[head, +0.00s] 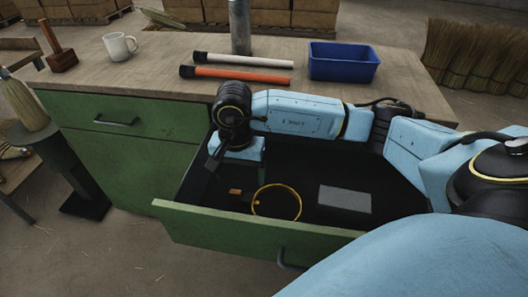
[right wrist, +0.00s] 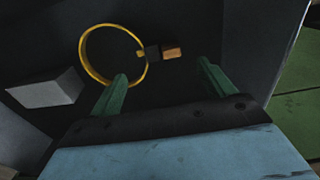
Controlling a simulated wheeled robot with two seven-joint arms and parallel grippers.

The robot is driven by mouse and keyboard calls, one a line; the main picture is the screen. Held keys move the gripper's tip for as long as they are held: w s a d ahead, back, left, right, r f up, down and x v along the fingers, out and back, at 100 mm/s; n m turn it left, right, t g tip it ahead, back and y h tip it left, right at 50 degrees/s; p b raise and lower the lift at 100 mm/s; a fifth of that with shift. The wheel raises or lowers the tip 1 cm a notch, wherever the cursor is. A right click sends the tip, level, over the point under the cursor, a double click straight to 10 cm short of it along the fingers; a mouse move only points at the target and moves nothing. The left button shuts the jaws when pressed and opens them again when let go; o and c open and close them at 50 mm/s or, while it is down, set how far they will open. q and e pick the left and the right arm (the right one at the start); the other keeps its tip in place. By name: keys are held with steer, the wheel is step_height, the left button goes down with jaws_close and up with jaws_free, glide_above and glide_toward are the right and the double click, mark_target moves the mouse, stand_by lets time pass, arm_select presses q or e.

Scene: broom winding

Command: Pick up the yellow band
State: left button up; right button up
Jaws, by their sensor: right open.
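The yellow band (head: 276,214) is a thin ring lying in the open drawer (head: 200,222), near its front panel. It also shows in the right wrist view (right wrist: 84,58), up and to the left. My right gripper (head: 238,160) reaches down into the drawer, behind and to the left of the band in the head view. In the right wrist view its two green fingers (right wrist: 162,72) are spread with nothing between them. The left fingertip overlaps the band's lower right edge in the picture; I cannot tell whether they touch. My left gripper is not in view.
A small black and orange-brown piece (right wrist: 172,54) lies beside the band. A grey block (head: 345,199) lies to its right. The drawer walls surround the gripper. On the bench top are a mug (head: 119,46), two handles (head: 243,75) and a blue bin (head: 343,62).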

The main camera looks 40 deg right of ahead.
mark_target(241, 195)
step_height(241, 195, down, 4)
step_height(241, 195, down, 5)
steer(key=shift+w+b, duration=0.1)
steer(key=shift+b, duration=0.7)
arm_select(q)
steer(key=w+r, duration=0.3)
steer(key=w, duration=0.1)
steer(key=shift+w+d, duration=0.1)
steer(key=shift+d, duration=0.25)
arm_select(e)
steer(key=shift+c, duration=0.4)
